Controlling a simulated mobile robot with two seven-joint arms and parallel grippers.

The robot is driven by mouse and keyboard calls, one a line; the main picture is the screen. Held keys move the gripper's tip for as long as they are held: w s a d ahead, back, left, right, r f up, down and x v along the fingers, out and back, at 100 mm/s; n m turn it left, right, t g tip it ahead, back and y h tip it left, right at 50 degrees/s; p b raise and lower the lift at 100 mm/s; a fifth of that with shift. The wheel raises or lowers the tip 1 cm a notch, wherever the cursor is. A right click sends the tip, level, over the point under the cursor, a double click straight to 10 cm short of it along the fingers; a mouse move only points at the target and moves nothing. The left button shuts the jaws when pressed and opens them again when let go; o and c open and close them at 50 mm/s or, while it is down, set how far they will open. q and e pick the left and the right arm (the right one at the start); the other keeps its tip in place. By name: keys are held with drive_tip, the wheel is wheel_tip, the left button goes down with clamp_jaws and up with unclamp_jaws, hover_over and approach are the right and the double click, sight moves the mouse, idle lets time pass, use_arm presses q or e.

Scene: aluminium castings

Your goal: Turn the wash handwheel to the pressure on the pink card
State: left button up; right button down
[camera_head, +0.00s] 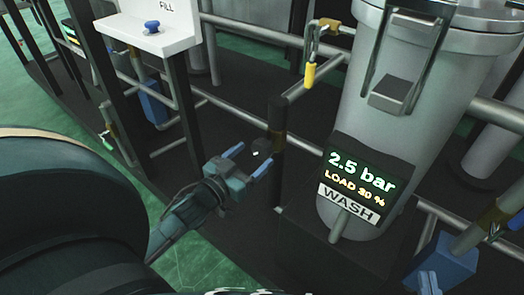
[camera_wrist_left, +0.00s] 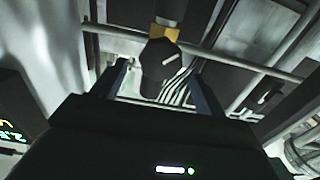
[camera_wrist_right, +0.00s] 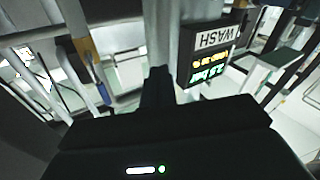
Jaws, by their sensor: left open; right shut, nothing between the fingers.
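A dark round handwheel (camera_wrist_left: 158,60) with a white mark sits on a pipe with a brass collar in the left wrist view. It also shows, partly hidden, in the head view (camera_head: 263,148). My left gripper (camera_head: 255,154) is open, with its fingers on either side of the handwheel; I cannot tell whether they touch it. My right gripper (camera_wrist_right: 157,78) is shut and empty, pointing toward the vessel. I see no pink card.
The grey vessel (camera_head: 407,75) stands right of the handwheel. A yellow-handled valve (camera_head: 309,76) hangs above it. A white FILL panel with a blue knob (camera_head: 152,26) is at upper left. Pipes and dark frame posts crowd the space around my left gripper.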

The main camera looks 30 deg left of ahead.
sight(259, 151)
use_arm(q)
drive_tip(key=w, duration=0.4)
drive_tip(key=shift+w+d+b, duration=0.15)
drive_tip(key=shift+w+b, duration=0.2)
drive_tip(key=shift+w, duration=0.05)
use_arm(e)
drive_tip(key=shift+s+a+y, duration=0.1)
drive_tip(key=shift+a+y, duration=0.1)
drive_tip(key=shift+y, duration=0.3)
use_arm(q)
drive_tip(key=c, duration=1)
use_arm(e)
drive_tip(key=shift+n, duration=0.3)
